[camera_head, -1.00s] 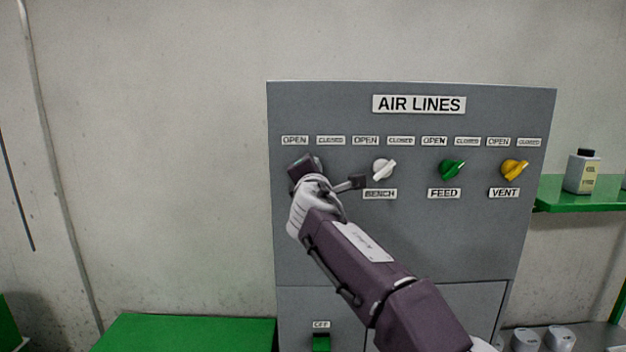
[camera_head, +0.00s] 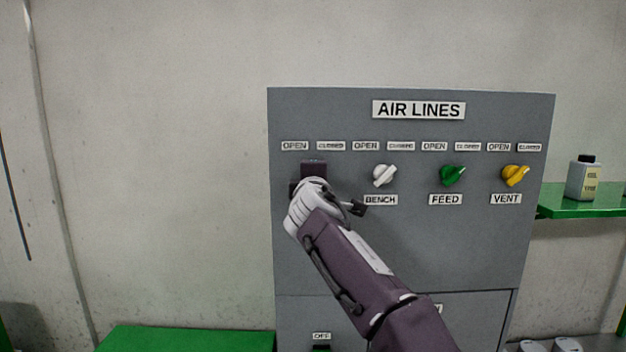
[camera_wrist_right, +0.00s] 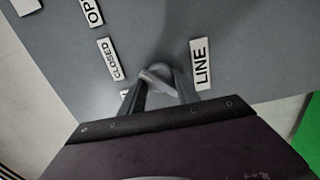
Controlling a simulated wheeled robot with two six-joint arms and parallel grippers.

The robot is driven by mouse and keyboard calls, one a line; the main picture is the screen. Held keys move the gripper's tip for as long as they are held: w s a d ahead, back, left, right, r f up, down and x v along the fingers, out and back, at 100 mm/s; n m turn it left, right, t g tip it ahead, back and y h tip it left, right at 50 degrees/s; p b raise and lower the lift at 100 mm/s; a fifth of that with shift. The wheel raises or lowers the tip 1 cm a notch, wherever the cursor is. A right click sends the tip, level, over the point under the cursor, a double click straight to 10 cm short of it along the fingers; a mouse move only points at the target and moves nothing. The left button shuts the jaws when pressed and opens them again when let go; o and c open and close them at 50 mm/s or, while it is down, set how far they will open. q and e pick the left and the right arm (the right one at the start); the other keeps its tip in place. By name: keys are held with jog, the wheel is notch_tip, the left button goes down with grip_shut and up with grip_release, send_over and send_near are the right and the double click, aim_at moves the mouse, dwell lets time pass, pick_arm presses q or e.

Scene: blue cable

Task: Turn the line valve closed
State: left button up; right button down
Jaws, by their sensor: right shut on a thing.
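The line valve (camera_wrist_right: 157,77) is a small grey knob in the right wrist view, between a LINE label (camera_wrist_right: 201,64) and a CLOSED label (camera_wrist_right: 112,59). My right gripper (camera_wrist_right: 160,88) is shut on this knob, one finger on each side. In the head view my right gripper (camera_head: 313,172) is at the leftmost valve position of the grey AIR LINES panel (camera_head: 400,255), and it hides the knob and its label. My left gripper is not in view.
To the right on the panel are a white BENCH knob (camera_head: 384,175), a green FEED knob (camera_head: 452,175) and a yellow VENT knob (camera_head: 515,175). A green shelf (camera_head: 585,212) with a bottle (camera_head: 584,180) is at the right. A green surface (camera_head: 190,338) is at the lower left.

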dwell(0.3)
jog(key=c, duration=0.9)
grip_release()
jog(key=s+b, duration=0.5)
jog(key=s, duration=0.4)
jog(key=shift+b, duration=0.3)
